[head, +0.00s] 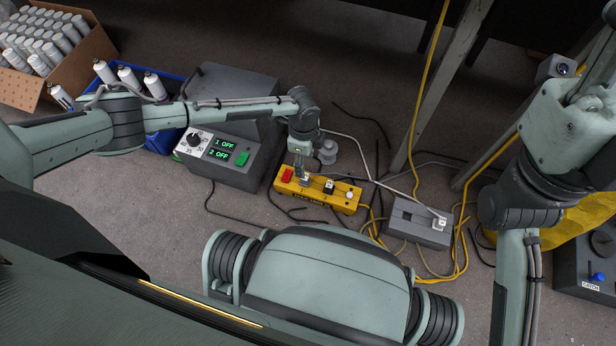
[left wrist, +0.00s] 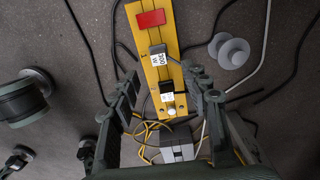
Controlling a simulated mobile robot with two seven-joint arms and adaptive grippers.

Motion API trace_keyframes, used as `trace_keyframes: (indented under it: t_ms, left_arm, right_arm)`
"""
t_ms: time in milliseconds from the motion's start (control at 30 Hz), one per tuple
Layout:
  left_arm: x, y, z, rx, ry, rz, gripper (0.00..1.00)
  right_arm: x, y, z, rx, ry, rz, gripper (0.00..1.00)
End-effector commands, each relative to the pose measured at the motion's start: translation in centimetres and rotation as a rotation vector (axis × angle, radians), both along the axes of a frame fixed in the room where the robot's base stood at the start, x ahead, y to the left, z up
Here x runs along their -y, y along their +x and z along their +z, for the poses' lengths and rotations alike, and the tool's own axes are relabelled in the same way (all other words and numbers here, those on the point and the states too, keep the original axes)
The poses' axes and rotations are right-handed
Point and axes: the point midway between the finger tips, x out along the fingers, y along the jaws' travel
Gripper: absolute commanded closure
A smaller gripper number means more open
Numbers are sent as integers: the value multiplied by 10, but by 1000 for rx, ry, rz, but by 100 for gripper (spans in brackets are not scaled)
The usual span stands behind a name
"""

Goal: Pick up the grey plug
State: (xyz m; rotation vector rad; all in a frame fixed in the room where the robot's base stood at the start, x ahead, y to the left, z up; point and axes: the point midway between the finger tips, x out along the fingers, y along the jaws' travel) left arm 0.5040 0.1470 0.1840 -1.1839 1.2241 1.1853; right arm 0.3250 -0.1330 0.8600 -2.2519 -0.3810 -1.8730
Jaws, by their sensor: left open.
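The grey plug (head: 305,179) sits on a yellow power strip (head: 340,202), close to the strip's red switch (head: 287,174). In the left wrist view the grey plug (left wrist: 159,50) carries a white label on its cable side. My left gripper (head: 304,171) points down over the strip at the grey plug, partly covering it in the head view. In the left wrist view the open, empty left gripper (left wrist: 166,88) has a finger on either side of the strip. Contact with the plug cannot be told. My right gripper is out of view.
A black plug (head: 328,187) with a white label sits beside the grey one on the strip. A grey box (head: 409,221) with a pale plug (head: 440,222) stands to the right. A control box (head: 220,158) stands left. Loose cables lie around the strip.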

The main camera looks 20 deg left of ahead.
Motion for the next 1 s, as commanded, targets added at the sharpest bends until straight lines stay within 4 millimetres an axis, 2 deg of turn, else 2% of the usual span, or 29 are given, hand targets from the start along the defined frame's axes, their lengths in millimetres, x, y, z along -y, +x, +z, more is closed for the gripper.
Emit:
trace_keyframes:
  t_ms: [500,833,1000]
  left_arm:
    - [2,-2,-70,-1,0,-1,53]
    - [2,-2,-73,-1,-1,-1,53]
    - [2,-2,-73,-1,-1,-1,75]
  right_arm:
    - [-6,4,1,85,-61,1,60]
    - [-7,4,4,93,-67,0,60]
    - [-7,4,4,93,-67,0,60]
